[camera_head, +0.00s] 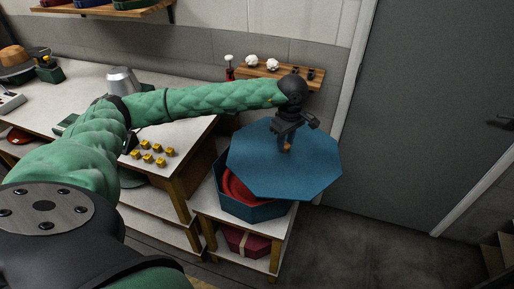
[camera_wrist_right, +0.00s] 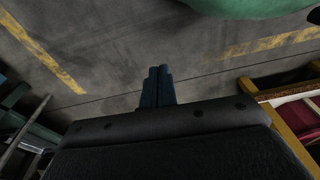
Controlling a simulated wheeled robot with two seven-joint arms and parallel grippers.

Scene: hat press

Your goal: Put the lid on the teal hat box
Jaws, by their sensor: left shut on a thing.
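The teal octagonal lid (camera_head: 262,172) is in the head view at right of centre, over the box and offset to the right of it. My left gripper (camera_head: 285,143) is above the lid, shut on its small brown knob (camera_head: 288,149). The teal hat box (camera_head: 257,213) stands on a low wooden stand, with its left part uncovered and a red hat (camera_head: 233,187) inside. The lid hides the box's right part. My right gripper (camera_wrist_right: 157,84) shows in the right wrist view, shut and empty with its fingers together over the floor.
A dark red box (camera_head: 243,241) sits on the stand's lower shelf. The white workbench (camera_head: 195,132) with several yellow blocks (camera_head: 153,153) is left of the stand. A wooden rack (camera_head: 271,73) is at the wall behind. The floor right of the stand is clear up to the grey door (camera_head: 430,110).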

